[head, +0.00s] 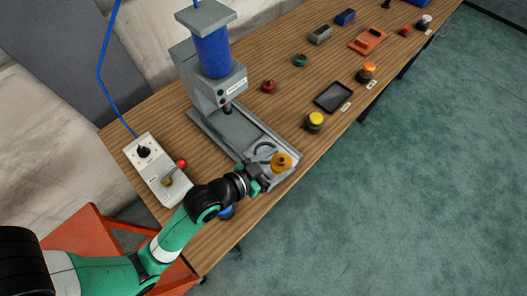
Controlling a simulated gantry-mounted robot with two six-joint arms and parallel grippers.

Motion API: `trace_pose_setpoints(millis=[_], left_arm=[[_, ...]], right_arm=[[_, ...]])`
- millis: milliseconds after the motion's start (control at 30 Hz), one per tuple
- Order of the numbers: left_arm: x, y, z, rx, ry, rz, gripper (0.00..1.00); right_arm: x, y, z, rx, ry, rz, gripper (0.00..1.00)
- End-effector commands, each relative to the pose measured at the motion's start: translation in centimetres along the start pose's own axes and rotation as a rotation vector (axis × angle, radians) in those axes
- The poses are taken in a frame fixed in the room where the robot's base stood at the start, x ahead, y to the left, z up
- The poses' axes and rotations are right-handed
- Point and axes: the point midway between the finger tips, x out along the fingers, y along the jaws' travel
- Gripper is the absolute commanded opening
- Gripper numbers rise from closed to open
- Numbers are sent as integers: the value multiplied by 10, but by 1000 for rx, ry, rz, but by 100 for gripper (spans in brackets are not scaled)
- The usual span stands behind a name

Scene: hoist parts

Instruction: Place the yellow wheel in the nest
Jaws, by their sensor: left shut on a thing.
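The yellow wheel (281,161), with a small hub on its top face, is at the front end of the grey press base. My left gripper (267,171) is shut on the wheel at its near left side. A dark ring-shaped nest (263,149) shows on the press's light plate, just left of and behind the wheel. The wheel appears to overlap the plate's front part. I cannot tell whether it touches the plate or hangs just above it. The gripper's fingertips are partly hidden by the gripper body. My right gripper is not in view.
The grey press with a blue cylinder (212,52) stands behind the nest. A control box (158,170) with a red-knobbed lever is at left. A yellow-topped part (315,121) and black tray (333,97) lie to the right. A blue part (227,212) sits under my arm.

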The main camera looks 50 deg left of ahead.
Motion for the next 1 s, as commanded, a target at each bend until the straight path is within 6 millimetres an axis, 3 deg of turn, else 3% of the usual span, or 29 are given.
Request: trace_pose_setpoints(millis=[33,200,400,667,900,1000], left_arm=[[7,-18,6,-7,6,-12,0],[26,-62,23,-6,6,-10,0],[47,-88,54,-2,4,-5,0],[52,-94,58,1,5,-1,0],[67,-101,90,-1,3,-1,0],[69,-101,95,0,5,-2,0]], right_arm=[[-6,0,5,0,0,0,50],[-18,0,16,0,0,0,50],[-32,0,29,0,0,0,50],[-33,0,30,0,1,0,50],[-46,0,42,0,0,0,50],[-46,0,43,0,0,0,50]])
